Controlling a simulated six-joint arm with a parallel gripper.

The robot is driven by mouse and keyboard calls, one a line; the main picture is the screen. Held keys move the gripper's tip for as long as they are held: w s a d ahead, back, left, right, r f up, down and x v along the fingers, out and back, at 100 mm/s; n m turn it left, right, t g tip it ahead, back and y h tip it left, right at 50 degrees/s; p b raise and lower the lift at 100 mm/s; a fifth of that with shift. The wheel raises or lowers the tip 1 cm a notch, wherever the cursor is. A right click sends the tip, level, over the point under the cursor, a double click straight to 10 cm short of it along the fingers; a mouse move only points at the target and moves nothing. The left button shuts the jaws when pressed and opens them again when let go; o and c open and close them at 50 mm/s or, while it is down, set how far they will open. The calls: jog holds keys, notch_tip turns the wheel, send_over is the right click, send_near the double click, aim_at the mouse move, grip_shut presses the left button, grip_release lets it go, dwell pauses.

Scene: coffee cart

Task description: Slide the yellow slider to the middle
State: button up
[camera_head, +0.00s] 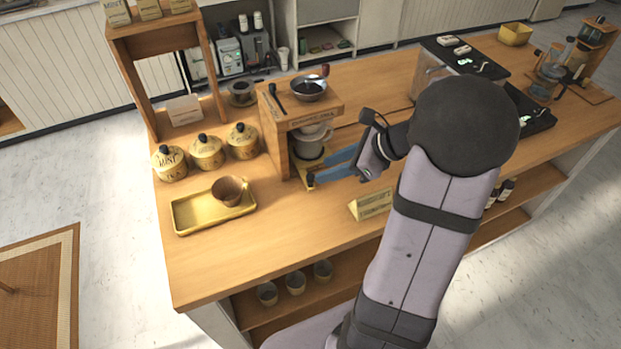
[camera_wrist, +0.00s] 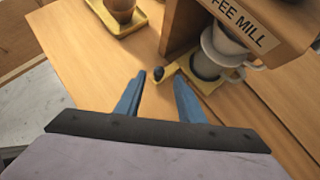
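The yellow slider (camera_wrist: 207,86) lies at the foot of the wooden coffee mill (camera_wrist: 184,27), with a dark round knob (camera_wrist: 158,73) at its near left end. A white dripper over a cup (camera_wrist: 207,66) stands on the slider, inside the mill. In the head view the slider (camera_head: 306,183) shows only in part, behind my fingers. My gripper (camera_wrist: 159,82) is open and empty, with its two blue fingers apart. In the wrist view the knob appears between the fingertips; I cannot tell whether they touch it. In the head view my gripper (camera_head: 321,168) reaches in from the right, low over the counter.
A yellow tray (camera_head: 183,223) with a brown cup (camera_head: 228,191) lies left of the mill. Several lidded jars (camera_head: 207,153) stand behind it. A small sign (camera_head: 371,204) stands on the counter near my arm. The front left counter is clear.

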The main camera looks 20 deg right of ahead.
aim_at(311, 176)
jog(key=shift+x, duration=3.6)
grip_shut()
